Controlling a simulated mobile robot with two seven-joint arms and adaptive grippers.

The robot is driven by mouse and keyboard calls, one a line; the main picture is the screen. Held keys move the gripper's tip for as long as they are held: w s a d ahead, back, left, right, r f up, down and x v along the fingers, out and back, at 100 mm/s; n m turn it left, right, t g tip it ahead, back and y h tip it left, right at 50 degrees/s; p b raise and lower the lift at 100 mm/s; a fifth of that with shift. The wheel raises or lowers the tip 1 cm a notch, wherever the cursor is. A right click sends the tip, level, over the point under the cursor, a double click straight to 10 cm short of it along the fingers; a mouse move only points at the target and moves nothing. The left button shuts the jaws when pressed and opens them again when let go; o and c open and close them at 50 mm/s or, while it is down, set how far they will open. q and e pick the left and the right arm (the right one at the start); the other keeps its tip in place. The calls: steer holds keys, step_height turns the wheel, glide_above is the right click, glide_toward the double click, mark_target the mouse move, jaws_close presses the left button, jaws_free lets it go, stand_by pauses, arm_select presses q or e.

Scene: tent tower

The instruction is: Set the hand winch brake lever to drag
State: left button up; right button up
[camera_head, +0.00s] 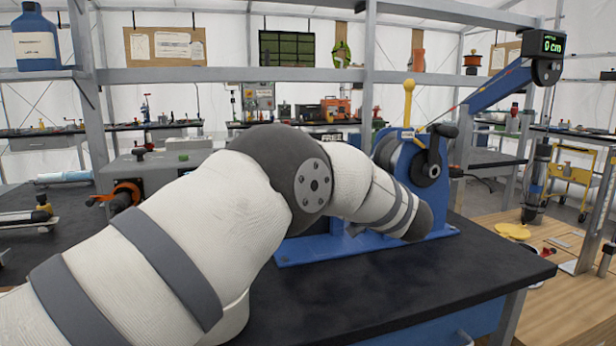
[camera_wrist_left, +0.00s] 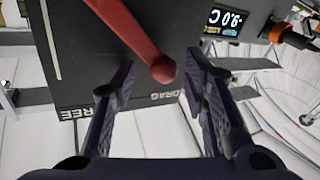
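In the left wrist view a red lever (camera_wrist_left: 137,35) with a rounded tip lies across a dark panel (camera_wrist_left: 75,55). Its tip is close to the printed word DRAG (camera_wrist_left: 169,96). The word FREE (camera_wrist_left: 78,114) is at the panel's lower left. My left gripper (camera_wrist_left: 163,68) is open, with one finger on each side of the lever tip in the picture; I cannot tell whether they touch it. In the head view the blue hand winch (camera_head: 455,200) stands on the bench behind my left arm, which hides my left gripper and the red lever. My right gripper is not in view.
The winch has a yellow-knobbed upright lever (camera_head: 409,100) and a blue boom with a display (camera_head: 549,44). A grey machine (camera_head: 160,170) stands at left. The black bench top (camera_head: 400,285) is clear in front. Shelf posts rise behind.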

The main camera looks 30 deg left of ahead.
arm_select(q)
steer(key=shift+s, duration=0.1)
steer(key=v, duration=1.2)
